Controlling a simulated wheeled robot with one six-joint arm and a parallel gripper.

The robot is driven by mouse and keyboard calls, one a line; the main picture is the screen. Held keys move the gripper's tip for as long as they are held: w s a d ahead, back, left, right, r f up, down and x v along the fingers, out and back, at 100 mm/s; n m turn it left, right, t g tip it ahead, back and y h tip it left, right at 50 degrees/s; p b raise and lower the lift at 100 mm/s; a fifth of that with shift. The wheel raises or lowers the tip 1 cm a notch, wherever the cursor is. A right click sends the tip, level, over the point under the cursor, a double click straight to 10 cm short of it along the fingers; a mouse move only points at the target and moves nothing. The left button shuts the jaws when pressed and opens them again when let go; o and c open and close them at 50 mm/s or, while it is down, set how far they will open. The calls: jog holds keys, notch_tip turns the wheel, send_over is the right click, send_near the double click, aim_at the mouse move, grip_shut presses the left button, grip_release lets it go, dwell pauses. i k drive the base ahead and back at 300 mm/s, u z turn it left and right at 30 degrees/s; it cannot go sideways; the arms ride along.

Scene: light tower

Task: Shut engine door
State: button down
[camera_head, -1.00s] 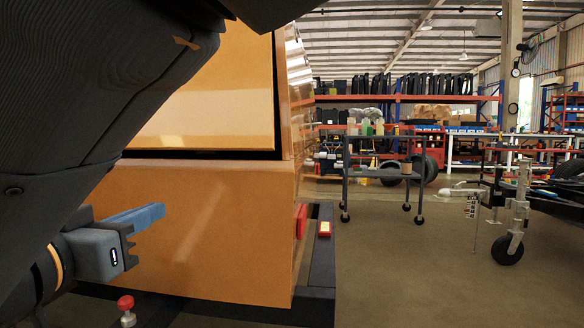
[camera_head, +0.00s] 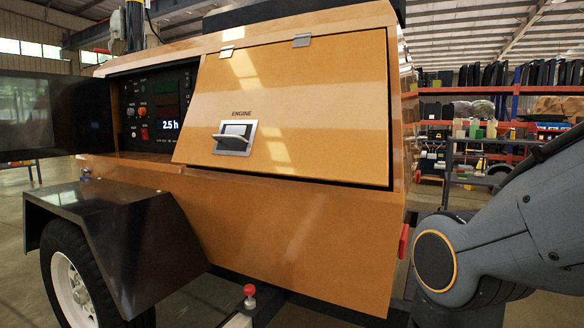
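The orange engine door (camera_head: 300,115), labelled ENGINE, is on the side of the orange light tower body. It hangs from hinges at its top edge. It stands slightly ajar: its lower edge sits out from the body and a dark gap shows along the bottom and right edge. Its latch handle (camera_head: 234,138) sits in a silver recess on the lower left of the door, with the lever sticking outward. My gripper is not in view; only a grey link of my arm shows at the lower right, to the right of the tower.
A control panel (camera_head: 160,110) reading 2.5 h is exposed left of the door, with its dark door (camera_head: 50,112) swung open. A black fender (camera_head: 105,225) and wheel (camera_head: 75,290) stick out below. A red knob (camera_head: 249,290) stands low in front.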

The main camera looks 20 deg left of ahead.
aim_at(305, 107)
jog(key=z, duration=0.05)
jog(key=k, duration=0.35)
jog(key=u, duration=0.95)
jog(key=i, duration=1.4)
jog(key=z, duration=0.3)
